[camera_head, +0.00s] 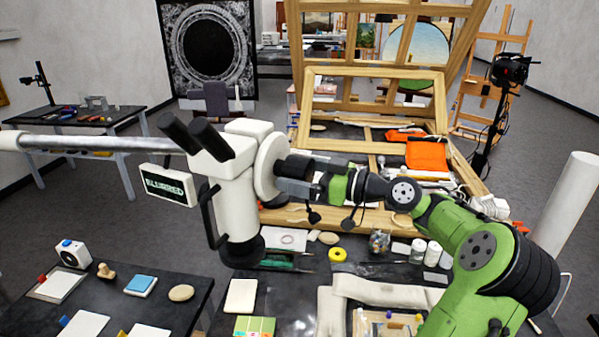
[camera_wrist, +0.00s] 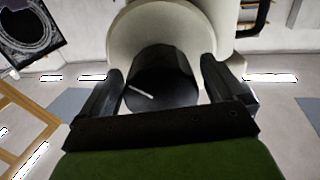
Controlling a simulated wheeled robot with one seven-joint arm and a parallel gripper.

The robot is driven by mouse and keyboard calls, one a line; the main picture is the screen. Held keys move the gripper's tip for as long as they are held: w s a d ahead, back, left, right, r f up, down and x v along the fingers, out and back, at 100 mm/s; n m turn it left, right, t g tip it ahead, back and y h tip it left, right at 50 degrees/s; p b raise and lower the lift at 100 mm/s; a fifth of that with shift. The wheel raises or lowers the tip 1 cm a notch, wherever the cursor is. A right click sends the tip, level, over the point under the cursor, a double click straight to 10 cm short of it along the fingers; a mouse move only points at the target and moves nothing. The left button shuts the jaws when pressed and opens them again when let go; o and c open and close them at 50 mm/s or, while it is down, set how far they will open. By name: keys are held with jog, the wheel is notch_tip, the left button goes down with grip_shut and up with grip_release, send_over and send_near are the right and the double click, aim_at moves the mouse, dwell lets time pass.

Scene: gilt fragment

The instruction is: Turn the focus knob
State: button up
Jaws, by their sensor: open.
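A white stereo microscope (camera_head: 232,180) with dark eyepieces hangs on a pale arm that comes in from the left. Its black focus knob (camera_head: 297,166) sticks out to the right from a round white housing (camera_head: 270,165). In the wrist view the knob (camera_wrist: 160,95) is a dark cylinder with a white line on its face. My gripper (camera_head: 302,186) reaches the knob from the right. In the wrist view my gripper (camera_wrist: 162,72) is open, with one finger on each side of the knob. I cannot tell whether either finger touches it. A small display (camera_head: 168,185) reads "BLURRED".
A dark bench below holds a yellow tape roll (camera_head: 338,254), white jars (camera_head: 425,252) and pale cushions (camera_head: 388,291). A wooden frame (camera_head: 375,95) stands behind my arm. A side table (camera_head: 75,115) stands at the left.

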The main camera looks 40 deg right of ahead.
jog(key=c, duration=1)
jog(key=shift+a+m, duration=0.1)
jog(key=shift+m, duration=0.2)
jog(key=m+p, duration=0.3)
jog(key=shift+r+m, duration=0.15)
jog(key=shift+m, duration=0.25)
jog(key=shift+m+p, duration=0.6)
jog(key=shift+p, duration=0.05)
jog(key=o, duration=1)
